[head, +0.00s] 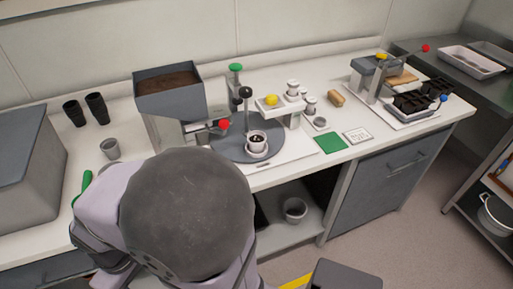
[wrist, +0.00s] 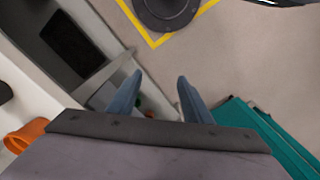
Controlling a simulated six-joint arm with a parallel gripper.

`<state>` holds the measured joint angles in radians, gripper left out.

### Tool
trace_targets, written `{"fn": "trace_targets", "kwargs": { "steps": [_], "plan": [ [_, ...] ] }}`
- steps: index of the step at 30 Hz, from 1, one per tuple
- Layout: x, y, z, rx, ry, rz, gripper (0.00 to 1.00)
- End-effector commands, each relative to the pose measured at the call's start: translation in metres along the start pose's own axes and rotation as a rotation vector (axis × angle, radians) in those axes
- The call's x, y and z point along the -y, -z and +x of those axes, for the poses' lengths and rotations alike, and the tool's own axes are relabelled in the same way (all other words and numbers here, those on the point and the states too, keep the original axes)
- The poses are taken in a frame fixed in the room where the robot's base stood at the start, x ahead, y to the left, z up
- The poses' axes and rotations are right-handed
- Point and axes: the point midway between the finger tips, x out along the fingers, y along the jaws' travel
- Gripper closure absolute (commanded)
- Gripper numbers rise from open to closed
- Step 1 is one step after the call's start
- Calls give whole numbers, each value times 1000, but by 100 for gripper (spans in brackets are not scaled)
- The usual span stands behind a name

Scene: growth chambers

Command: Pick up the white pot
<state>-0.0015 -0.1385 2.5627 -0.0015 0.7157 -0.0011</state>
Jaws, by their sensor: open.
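A small white pot (head: 257,138) with dark contents stands upright on the round grey disc (head: 225,150) of the bench machine. A pale pot (head: 295,211) stands on the open shelf below the bench; I cannot tell whether it is white or light grey. A larger white pot-like vessel (head: 493,222) is on a low shelf at the far right. My gripper (wrist: 155,88) is open and empty in the wrist view, pointing down past the floor. No white pot is clear in that view. In the head view my arm hides the middle front, and the fingers do not show.
A hopper of soil (head: 168,82) and a lever with a red knob (head: 224,125) stand close to the disc. A grey pot (head: 110,148) is on the bench at left. The wrist view shows a teal object (wrist: 265,135), an orange object (wrist: 25,136) and yellow-marked floor.

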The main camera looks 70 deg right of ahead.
Motion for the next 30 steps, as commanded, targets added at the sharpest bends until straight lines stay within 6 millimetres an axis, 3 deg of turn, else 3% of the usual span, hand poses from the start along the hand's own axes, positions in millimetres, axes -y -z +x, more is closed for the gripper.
{"fn": "trace_targets", "kwargs": {
  "steps": [13, 15, 24, 30],
  "plan": [
    [0, 0, -1, 1, 0, -1, 55],
    [0, 0, -1, 1, 0, -1, 41],
    [-1, 1, -1, 1, 0, 2, 41],
    [-21, 13, -13, -18, -11, 98, 41]
  ]
}}
